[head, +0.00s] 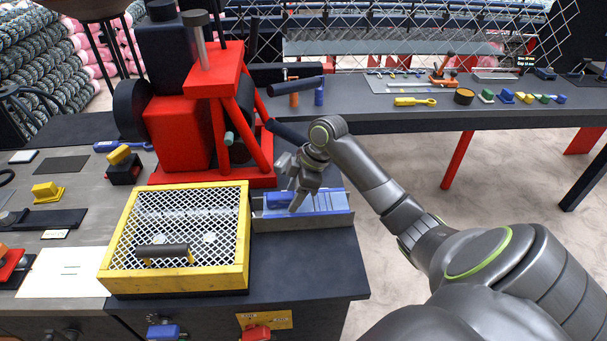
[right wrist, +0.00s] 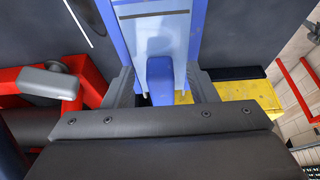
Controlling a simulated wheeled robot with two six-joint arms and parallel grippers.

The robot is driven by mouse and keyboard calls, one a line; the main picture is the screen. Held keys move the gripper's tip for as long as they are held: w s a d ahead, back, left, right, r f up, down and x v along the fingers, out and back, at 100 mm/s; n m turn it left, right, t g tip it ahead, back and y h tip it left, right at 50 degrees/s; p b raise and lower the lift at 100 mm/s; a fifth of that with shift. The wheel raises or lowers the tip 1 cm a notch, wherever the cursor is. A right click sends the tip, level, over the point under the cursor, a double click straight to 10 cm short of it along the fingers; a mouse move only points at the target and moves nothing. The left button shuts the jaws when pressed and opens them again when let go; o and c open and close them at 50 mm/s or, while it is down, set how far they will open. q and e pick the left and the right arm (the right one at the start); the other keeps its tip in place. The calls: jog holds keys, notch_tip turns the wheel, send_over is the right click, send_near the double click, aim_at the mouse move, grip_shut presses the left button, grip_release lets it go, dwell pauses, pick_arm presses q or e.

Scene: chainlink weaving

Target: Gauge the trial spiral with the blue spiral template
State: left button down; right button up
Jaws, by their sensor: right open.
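My right gripper (head: 294,194) is open over a grey tray (head: 318,222) holding a blue and light-blue piece (head: 325,203), apparently the blue spiral template. In the right wrist view, a raised blue block (right wrist: 160,80), like a handle on the template (right wrist: 195,30), stands between the two dark fingers of my right gripper (right wrist: 164,88). The fingers are apart, and I cannot tell whether either touches the block. I cannot pick out the trial spiral for certain. My left gripper is not in view.
A yellow-framed mesh guard (head: 243,235) stands just left of the tray. A red machine (head: 178,130) rises behind. The dark bench top (head: 310,265) in front of the tray is clear. A back table (head: 370,120) holds a yellow tool (head: 415,102) and several small coloured pieces.

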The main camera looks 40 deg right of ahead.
jog(key=b+v, duration=0.3)
jog(key=v, duration=1.4)
jog(key=shift+f, duration=0.15)
